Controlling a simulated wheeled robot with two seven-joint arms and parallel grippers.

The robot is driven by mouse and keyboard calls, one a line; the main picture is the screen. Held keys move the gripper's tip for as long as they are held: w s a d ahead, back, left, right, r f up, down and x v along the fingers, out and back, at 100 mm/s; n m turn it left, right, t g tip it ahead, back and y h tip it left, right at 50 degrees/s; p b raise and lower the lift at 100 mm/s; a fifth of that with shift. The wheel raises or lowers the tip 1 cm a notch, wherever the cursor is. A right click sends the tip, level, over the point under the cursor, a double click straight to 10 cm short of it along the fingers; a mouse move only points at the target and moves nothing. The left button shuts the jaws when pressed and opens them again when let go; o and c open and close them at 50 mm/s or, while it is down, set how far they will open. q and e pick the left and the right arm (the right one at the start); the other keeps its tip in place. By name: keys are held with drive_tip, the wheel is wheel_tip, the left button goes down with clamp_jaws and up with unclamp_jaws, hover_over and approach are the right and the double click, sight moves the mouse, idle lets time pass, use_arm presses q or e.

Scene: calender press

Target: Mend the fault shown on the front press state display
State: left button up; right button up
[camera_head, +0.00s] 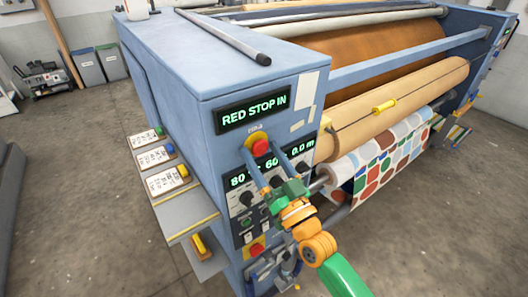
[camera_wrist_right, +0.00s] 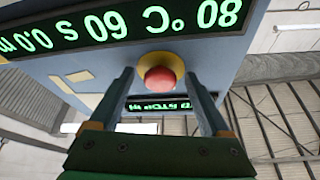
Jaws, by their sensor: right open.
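The front press state display (camera_head: 252,113) reads "RED STOP IN" in green letters on the blue press end. Below it is a red mushroom stop button (camera_head: 260,147) on a yellow base. My right gripper (camera_head: 262,155) is open and empty, its two fingers pointing at this button. In the wrist view the red button (camera_wrist_right: 160,78) shows between the open fingertips; I cannot tell whether they touch it. A second red button (camera_head: 257,248) on yellow sits lower on the panel, beneath my right wrist. My left gripper is not in view.
A readout (camera_head: 240,180) shows 80, 60 and 0.0 m, partly hidden by my gripper. Knobs (camera_head: 246,199) lie close below it. A side shelf (camera_head: 190,222) with cards juts out left. Rollers and patterned cloth (camera_head: 385,155) are at right. The floor (camera_head: 70,200) at left is clear.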

drive_tip(key=shift+w, duration=0.1)
drive_tip(key=shift+s, duration=0.2)
drive_tip(key=c, duration=0.6)
clamp_jaws()
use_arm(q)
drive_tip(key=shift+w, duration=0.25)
use_arm(e)
drive_tip(key=shift+s+d+p, duration=0.3)
drive_tip(key=shift+s, duration=0.05)
drive_tip(key=shift+s+d, duration=0.2)
drive_tip(key=shift+s, duration=0.1)
drive_tip(key=o, duration=0.6)
unclamp_jaws()
drive_tip(key=shift+s, duration=0.1)
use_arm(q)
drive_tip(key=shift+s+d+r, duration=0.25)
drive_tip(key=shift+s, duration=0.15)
use_arm(e)
drive_tip(key=shift+d, duration=0.1)
